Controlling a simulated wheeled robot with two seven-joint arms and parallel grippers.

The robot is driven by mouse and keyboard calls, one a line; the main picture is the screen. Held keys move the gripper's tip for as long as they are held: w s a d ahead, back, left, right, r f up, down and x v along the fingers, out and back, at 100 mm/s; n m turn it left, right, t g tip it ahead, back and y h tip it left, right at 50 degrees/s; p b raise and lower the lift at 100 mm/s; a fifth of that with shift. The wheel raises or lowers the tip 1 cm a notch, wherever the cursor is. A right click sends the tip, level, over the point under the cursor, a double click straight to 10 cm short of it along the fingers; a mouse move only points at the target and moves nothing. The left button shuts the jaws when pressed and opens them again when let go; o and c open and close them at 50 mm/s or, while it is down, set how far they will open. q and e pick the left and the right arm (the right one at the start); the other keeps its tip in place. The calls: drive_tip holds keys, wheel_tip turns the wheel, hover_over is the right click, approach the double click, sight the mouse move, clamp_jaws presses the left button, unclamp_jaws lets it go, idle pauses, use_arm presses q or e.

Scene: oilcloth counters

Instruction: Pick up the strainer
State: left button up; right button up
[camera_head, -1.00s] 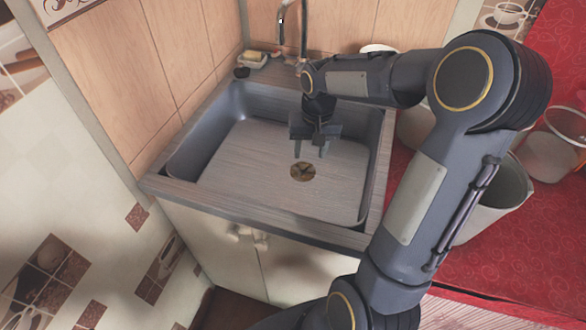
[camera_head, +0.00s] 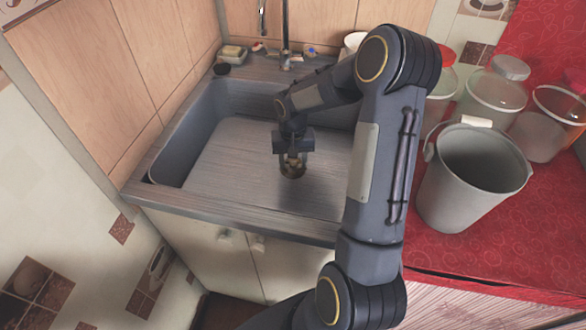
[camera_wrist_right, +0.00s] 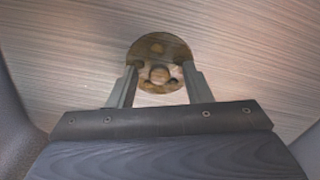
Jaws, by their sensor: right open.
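The strainer (camera_wrist_right: 158,50) is a round, brassy disc with a small raised knob, lying in the floor of the grey sink (camera_head: 225,165). In the head view the strainer (camera_head: 292,171) is partly hidden behind my right gripper (camera_head: 292,160). My right gripper is open and points down over the strainer. In the right wrist view, the fingers of my right gripper (camera_wrist_right: 156,85) stand on either side of the knob, with nothing visibly clamped between them. I cannot tell whether the fingertips touch the strainer. My left gripper is not in view.
Sink walls surround the gripper; a faucet (camera_head: 284,35) stands at the back. A sponge (camera_head: 232,53) lies on the back left rim. Right of the sink, a grey bucket (camera_head: 470,175) and several glass jars (camera_head: 492,92) stand on the red counter (camera_head: 450,250).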

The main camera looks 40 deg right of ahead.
clamp_jaws()
drive_tip(key=shift+r, duration=0.1)
